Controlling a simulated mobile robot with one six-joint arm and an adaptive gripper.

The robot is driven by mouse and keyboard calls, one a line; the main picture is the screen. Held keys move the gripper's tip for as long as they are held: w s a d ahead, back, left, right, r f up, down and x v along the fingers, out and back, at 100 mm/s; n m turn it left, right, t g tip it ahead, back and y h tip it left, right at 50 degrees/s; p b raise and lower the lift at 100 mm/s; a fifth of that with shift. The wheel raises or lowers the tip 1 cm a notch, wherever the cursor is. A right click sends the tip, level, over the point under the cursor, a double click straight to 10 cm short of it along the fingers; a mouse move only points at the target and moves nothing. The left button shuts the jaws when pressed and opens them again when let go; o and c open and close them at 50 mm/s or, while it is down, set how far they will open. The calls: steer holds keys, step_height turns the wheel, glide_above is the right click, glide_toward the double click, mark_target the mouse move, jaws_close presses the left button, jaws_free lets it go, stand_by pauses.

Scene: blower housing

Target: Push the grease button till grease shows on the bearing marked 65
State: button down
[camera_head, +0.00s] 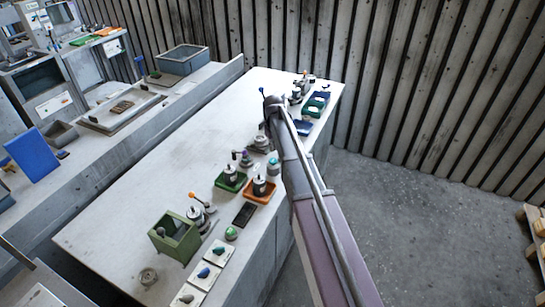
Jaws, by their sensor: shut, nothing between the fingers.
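My arm reaches from the lower right over the bench. My gripper (272,104) is at its far dark end, above the right half of the bench top; it looks shut and empty, with its fingertips too small to see well. A round green button (231,233) stands near the bench's front right edge. I cannot tell which is the grease button. No marking 65 is readable, and no bearing or grease can be made out.
The pale bench (140,185) is clear on its left half. A green bin (174,237), a lever device (197,215), a green tray (230,182) and an orange tray (260,191) with dark cylinders crowd the right side.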

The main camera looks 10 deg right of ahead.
steer(key=shift+r+p, duration=0.9)
steer(key=shift+r, duration=0.25)
steer(key=shift+s, duration=0.1)
steer(key=s+f+m+b, duration=0.1)
steer(key=s+m, duration=0.3)
steer(key=s, duration=2.5)
steer(key=shift+a+m, duration=0.15)
steer(key=shift+m, duration=0.25)
steer(key=shift+f, duration=0.1)
